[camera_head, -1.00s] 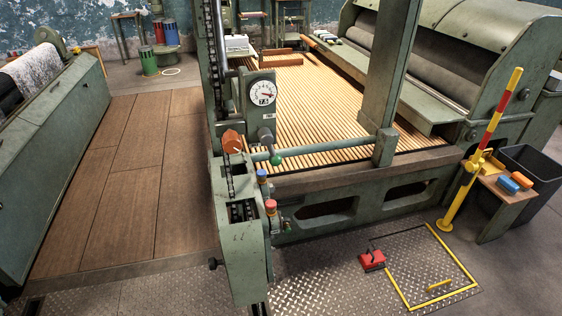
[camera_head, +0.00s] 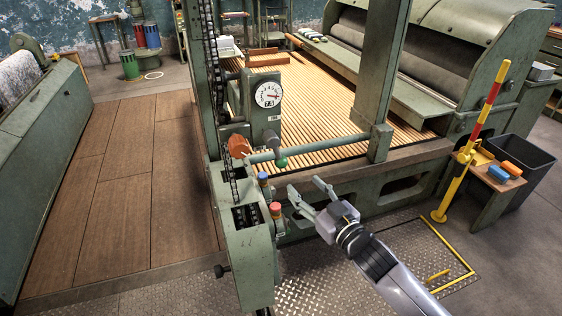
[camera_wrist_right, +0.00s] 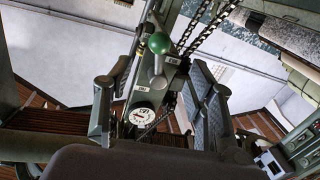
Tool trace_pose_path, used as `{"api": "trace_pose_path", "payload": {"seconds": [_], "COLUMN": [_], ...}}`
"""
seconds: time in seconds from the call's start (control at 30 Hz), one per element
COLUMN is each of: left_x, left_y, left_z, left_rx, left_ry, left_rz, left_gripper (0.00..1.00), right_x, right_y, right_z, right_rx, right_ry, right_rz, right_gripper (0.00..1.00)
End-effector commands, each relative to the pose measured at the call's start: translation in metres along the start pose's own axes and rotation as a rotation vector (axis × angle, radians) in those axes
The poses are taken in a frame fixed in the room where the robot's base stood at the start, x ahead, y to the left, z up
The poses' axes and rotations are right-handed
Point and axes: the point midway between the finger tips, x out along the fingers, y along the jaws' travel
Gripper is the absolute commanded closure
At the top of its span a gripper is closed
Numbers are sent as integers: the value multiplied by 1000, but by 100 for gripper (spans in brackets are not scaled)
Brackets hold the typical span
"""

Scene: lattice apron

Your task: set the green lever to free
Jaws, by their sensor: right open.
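The green lever (camera_head: 281,162) is a short arm with a round green knob, hanging down and slightly right from the grey dial box (camera_head: 268,118). Its knob also shows in the right wrist view (camera_wrist_right: 159,43), above the dial and between the finger lines. Small white labels sit near the lever, too small to read. My right gripper (camera_head: 307,186) is open and empty. Its fingers point up-left, a little below and right of the knob, apart from it in the picture. The open fingers (camera_wrist_right: 155,85) also show in the wrist view. My left gripper is not in view.
A horizontal green bar (camera_head: 318,148) runs right from beside the lever. An orange knob (camera_head: 238,146), a blue-topped button (camera_head: 263,178) and a red-topped button (camera_head: 275,208) are close by. A yellow-red post (camera_head: 468,160) stands at the right.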

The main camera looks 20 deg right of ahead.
Motion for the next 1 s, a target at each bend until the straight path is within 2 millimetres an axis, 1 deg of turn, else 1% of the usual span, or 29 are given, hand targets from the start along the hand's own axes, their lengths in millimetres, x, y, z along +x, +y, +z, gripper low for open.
{"api": "trace_pose_path", "payload": {"seconds": [0.03,0.3,0.5,0.6,0.7,0.8,1.0], "left_x": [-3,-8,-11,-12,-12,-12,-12], "left_y": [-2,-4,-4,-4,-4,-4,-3], "left_z": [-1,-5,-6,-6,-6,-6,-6], "left_rx": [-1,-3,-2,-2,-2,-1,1], "left_ry": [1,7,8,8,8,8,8], "left_rz": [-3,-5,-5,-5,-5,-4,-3], "left_gripper": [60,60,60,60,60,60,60], "right_x": [12,70,106,117,124,127,127], "right_y": [1,0,0,0,0,0,0], "right_z": [-3,-2,-1,0,0,0,0], "right_rx": [-1,0,0,0,0,0,0], "right_ry": [3,1,0,-1,-1,0,-1], "right_rz": [1,1,1,1,1,0,0], "right_gripper": [50,50,50,50,50,50,50]}}
